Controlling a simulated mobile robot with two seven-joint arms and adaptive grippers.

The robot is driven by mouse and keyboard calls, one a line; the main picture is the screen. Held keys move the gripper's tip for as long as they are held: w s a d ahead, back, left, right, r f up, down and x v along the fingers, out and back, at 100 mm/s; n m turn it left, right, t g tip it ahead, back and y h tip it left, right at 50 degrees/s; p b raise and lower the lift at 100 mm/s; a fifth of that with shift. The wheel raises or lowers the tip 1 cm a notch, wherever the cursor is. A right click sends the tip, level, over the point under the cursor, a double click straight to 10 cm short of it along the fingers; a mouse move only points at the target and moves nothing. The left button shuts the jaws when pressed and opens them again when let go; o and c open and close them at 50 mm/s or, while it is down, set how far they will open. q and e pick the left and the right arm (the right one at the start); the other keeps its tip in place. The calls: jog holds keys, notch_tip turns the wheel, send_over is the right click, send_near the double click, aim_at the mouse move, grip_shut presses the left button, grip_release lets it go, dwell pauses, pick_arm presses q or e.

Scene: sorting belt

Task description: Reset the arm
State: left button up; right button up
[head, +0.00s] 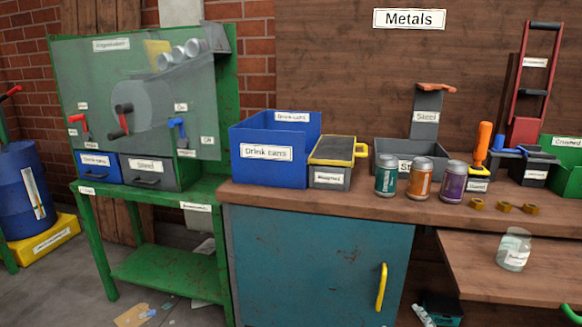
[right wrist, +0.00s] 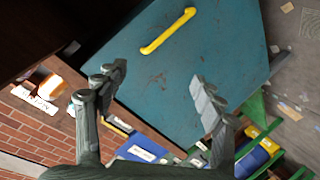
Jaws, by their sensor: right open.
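My right gripper (right wrist: 158,88) shows in the right wrist view with its two fingers spread wide and nothing between them. Behind the fingers is the blue-green cabinet door (right wrist: 185,75) with its yellow handle (right wrist: 168,30). I cannot see contact between the fingers and the door. Neither arm shows in the head view, and my left gripper is in no view.
The wooden bench (head: 340,202) carries a blue "Drink cans" bin (head: 240,170), a grey "Steel" bin (head: 440,157), three cans (head: 420,180) and brass nuts (head: 503,207). A jar (head: 514,250) stands on the lower shelf. A green machine (head: 85,70) is at left.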

jog(key=s+f+m+g, duration=0.1)
jog(key=s+f+g, duration=0.3)
jog(key=s+f, duration=0.3)
jog(key=s+f+m+g, duration=0.2)
jog(key=s+f, duration=0.5)
jog(key=s, duration=0.6)
jog(key=s+f+m+g, duration=0.2)
jog(key=s+f+g, duration=0.3)
jog(key=s, duration=0.5)
notch_tip(320, 180, down, 2)
jog(key=shift+s+d+f+g, duration=0.15)
jog(key=shift+s+g, duration=0.15)
